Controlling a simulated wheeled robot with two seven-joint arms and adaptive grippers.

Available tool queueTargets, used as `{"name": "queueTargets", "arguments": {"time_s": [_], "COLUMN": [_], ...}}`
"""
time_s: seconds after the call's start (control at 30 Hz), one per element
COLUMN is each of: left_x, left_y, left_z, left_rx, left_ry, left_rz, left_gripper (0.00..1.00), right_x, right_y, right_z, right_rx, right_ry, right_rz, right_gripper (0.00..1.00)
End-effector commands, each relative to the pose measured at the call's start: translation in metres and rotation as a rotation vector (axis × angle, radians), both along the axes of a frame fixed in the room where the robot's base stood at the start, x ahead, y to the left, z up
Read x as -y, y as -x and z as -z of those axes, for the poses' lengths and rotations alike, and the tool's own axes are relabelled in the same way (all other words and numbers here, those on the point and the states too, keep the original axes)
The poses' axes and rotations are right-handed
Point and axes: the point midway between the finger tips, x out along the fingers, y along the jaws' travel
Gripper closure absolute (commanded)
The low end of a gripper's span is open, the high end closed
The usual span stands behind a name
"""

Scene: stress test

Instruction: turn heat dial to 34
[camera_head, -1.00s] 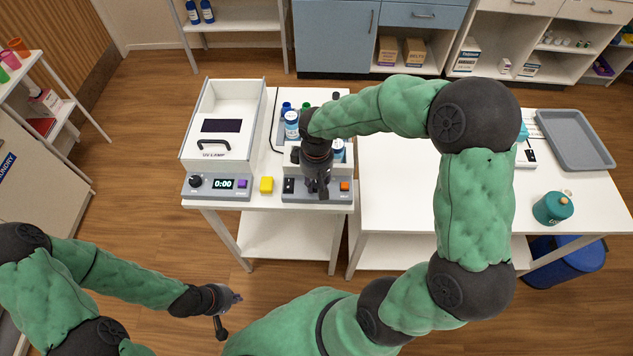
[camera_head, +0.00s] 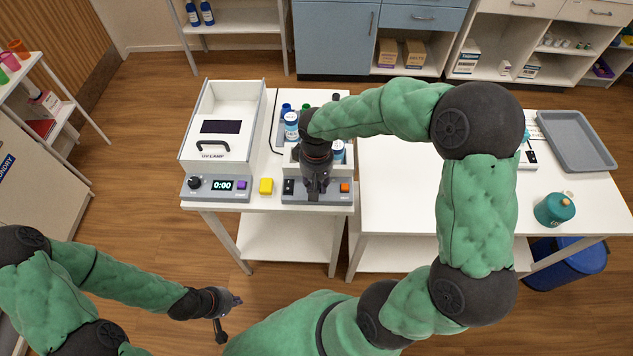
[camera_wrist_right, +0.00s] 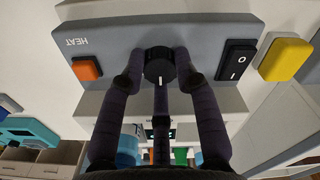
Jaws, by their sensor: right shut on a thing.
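The heat unit (camera_wrist_right: 210,42) is a grey sloped panel marked HEAT, also in the head view (camera_head: 299,197), at the table's front edge. Its black round heat dial (camera_wrist_right: 160,65) sits between an orange button (camera_wrist_right: 87,68) and a black rocker switch (camera_wrist_right: 236,60). My right gripper (camera_wrist_right: 158,77) is shut on the dial, with dark fingers on both sides of it. In the head view the right gripper (camera_head: 317,192) hides the dial. I cannot read a dial setting. My left gripper (camera_head: 234,301) hangs over the floor, away from the table; its jaw state is unclear.
A UV lamp box (camera_head: 221,155) with a 0:00 display (camera_head: 222,185) stands left of the unit. A yellow block (camera_head: 266,186) lies between them. Bottles (camera_head: 291,124) stand behind the dial. At right are a grey tray (camera_head: 577,141) and a teal canister (camera_head: 554,208).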

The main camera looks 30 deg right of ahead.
Motion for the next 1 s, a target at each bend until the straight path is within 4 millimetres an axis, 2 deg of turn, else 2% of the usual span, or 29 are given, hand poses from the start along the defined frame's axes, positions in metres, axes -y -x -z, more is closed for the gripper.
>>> {"name": "queueTargets", "arguments": {"time_s": [0.03, 0.1, 0.57, 1.0], "left_x": [0.0, 0.0, 0.0, 0.0], "left_y": [0.0, 0.0, 0.0, 0.0], "left_z": [0.0, 0.0, -0.002, -0.016], "left_rx": [0.0, 0.0, 0.0, 0.0], "left_ry": [0.0, 0.0, 0.0, 0.0], "left_rz": [0.0, 0.0, 0.0, 0.0], "left_gripper": [1.0, 1.0, 1.0, 1.0], "right_x": [-0.001, -0.001, 0.0, 0.0], "right_y": [0.001, 0.001, 0.0, 0.0], "right_z": [0.001, 0.001, -0.001, -0.001], "right_rx": [-0.003, -0.003, 0.001, 0.0], "right_ry": [-0.001, -0.001, 0.0, 0.0], "right_rz": [-0.001, -0.001, -0.057, -0.485], "right_gripper": [0.63, 0.45, 0.45, 0.45]}}
